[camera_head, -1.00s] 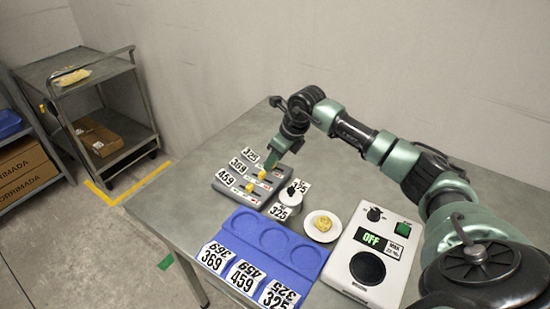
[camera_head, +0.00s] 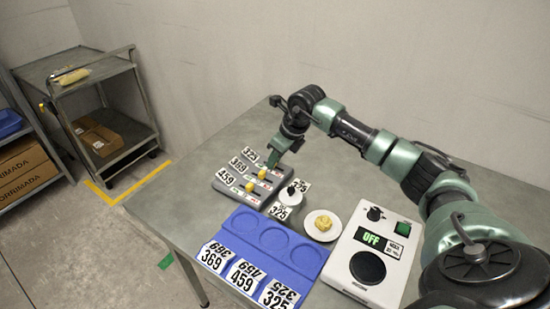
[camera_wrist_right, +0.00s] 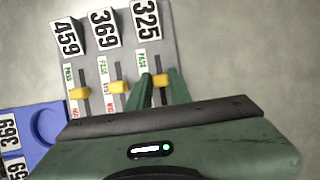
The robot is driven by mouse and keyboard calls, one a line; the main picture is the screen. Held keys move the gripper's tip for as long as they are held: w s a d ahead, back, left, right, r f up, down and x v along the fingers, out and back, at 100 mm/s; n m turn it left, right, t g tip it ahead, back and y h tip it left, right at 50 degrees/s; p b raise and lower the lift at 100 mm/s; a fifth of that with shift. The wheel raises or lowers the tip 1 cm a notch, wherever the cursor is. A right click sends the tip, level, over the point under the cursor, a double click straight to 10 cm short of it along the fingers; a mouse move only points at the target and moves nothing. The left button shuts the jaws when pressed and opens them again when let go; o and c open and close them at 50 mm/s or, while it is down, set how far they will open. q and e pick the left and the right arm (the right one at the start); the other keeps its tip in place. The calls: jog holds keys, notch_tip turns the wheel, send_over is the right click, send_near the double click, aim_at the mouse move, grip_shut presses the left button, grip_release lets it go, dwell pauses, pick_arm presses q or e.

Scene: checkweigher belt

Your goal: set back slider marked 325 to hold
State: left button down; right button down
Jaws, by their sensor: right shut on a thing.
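The grey slider panel (camera_head: 222,190) sits on the table with number plates 459, 369 and 325. In the right wrist view, the slider marked 325 has a yellow knob (camera_wrist_right: 160,80) between the fingers of my right gripper (camera_wrist_right: 160,88), which is shut on it. The 325 plate (camera_wrist_right: 145,20) stands at the green-lettered end of its slot. The 369 knob (camera_wrist_right: 118,87) and the 459 knob (camera_wrist_right: 78,93) sit partway along their slots, beside the gripper. In the head view, my right gripper (camera_head: 273,160) hides the 325 knob. My left gripper is not in view.
A blue tray (camera_head: 292,263) with three round recesses lies in front of the panel. The table's back is clear.

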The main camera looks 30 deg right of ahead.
jog(key=shift+d, duration=0.1)
dwell(0.7)
jog(key=shift+s+d, duration=0.15)
jog(key=shift+s, duration=0.15)
jog(key=shift+s+d, duration=0.2)
jog(key=shift+s, duration=0.35)
jog(key=shift+s+d+r, duration=0.1)
jog(key=shift+s, duration=0.25)
jog(key=c, duration=1.4)
grip_release()
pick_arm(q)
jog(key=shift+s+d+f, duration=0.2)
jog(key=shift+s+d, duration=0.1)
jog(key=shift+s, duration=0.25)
pick_arm(e)
jog(key=shift+o, duration=0.6)
